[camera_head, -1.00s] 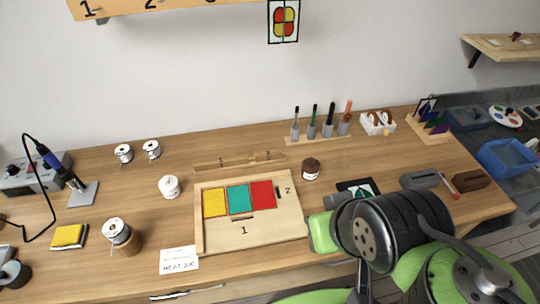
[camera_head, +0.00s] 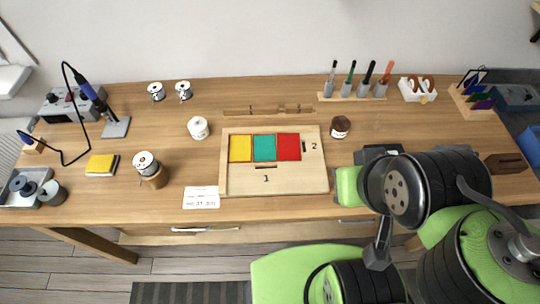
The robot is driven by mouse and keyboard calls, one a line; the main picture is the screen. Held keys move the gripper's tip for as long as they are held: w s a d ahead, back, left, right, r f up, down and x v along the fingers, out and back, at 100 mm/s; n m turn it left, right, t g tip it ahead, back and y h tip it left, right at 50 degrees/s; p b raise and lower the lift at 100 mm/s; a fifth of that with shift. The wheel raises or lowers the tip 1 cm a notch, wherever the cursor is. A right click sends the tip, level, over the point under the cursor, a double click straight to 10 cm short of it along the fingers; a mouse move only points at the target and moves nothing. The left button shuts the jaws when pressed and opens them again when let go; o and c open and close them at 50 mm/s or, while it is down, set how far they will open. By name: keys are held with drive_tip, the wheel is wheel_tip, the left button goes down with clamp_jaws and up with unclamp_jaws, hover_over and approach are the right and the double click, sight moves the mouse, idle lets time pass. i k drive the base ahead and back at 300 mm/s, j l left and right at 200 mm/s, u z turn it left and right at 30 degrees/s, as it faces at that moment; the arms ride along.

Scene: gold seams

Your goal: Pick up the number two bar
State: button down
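A pale wooden board (camera_head: 240,182) lies on the workbench with yellow (camera_head: 240,148), teal (camera_head: 264,148) and red (camera_head: 288,147) panels in a row. A short dark strip (camera_head: 304,146) stands upright in the picture beside the printed 2, right of the red panel. Another dark strip (camera_head: 266,166) lies below the panels, above the printed 1. Behind the board is a low wooden rack (camera_head: 240,111) with small marks; whether bars sit in it is too small to tell. My folded arm fills the lower right. I cannot make out my gripper's fingers.
A white jar (camera_head: 198,128) is left of the board and a brown jar (camera_head: 340,127) right. A tool stand (camera_head: 350,97) is behind.

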sight(289, 109)
drive_tip(key=l+u, duration=0.15)
drive_tip(key=u, duration=0.25)
drive_tip(key=l+u, duration=0.15)
drive_tip(key=u, duration=0.25)
drive_tip(key=l+u, duration=0.1)
drive_tip(key=u, duration=0.35)
drive_tip(key=k+l+u, duration=0.1)
drive_tip(key=u, duration=0.3)
